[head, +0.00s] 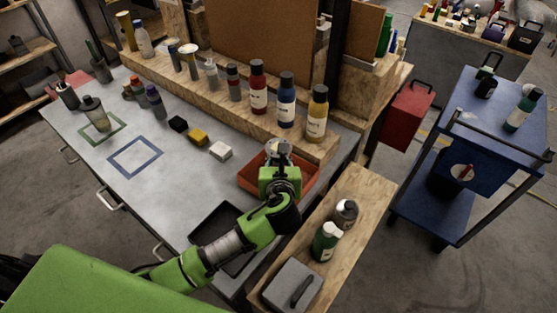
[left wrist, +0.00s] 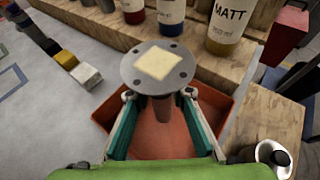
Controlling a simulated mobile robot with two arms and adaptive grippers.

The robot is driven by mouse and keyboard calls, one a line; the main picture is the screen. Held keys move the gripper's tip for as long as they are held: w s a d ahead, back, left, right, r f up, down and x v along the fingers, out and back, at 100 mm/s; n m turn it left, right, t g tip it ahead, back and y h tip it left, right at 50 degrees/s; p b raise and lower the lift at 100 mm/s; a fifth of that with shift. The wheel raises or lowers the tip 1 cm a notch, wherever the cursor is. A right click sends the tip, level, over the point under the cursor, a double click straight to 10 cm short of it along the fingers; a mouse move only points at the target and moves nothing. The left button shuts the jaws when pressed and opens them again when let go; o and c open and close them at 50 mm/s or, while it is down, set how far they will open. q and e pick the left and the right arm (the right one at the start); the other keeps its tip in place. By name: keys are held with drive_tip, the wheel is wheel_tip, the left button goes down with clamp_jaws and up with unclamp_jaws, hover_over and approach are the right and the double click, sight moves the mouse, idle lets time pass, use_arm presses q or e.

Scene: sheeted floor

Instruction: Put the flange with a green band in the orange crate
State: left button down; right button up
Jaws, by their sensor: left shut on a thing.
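The flange (left wrist: 133,76) has a round grey plate with bolt holes, a pale square on top and a stem below. In the head view the flange (head: 277,147) is small and partly hidden by my gripper; I cannot make out a green band. My left gripper (left wrist: 163,110) is shut on the flange, with its fingers either side of the stem. In the head view my left gripper (head: 279,168) is over the orange crate (head: 247,184). The crate (left wrist: 228,103) lies beneath the flange in the wrist view, and its visible floor looks empty. My right gripper is not in view.
Bottles line a wooden ledge (head: 215,97) behind the crate. Black, yellow and white blocks (head: 220,150) lie to its left. A black tray (head: 207,222) is in front. A wooden shelf (head: 357,190) with bottles and a grey box (head: 292,286) stands right.

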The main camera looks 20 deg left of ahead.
use_arm(q)
drive_tip(key=shift+f, duration=0.85)
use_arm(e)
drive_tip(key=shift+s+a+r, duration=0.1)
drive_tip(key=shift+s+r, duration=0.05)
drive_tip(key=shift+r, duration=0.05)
use_arm(q)
drive_tip(key=shift+f, duration=0.15)
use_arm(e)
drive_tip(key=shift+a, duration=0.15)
use_arm(q)
drive_tip(key=c, duration=1.8)
unclamp_jaws()
drive_tip(key=shift+s, duration=0.1)
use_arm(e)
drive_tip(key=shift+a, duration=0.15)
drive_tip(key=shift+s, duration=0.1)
use_arm(q)
drive_tip(key=b+v, duration=0.1)
drive_tip(key=v, duration=1.1)
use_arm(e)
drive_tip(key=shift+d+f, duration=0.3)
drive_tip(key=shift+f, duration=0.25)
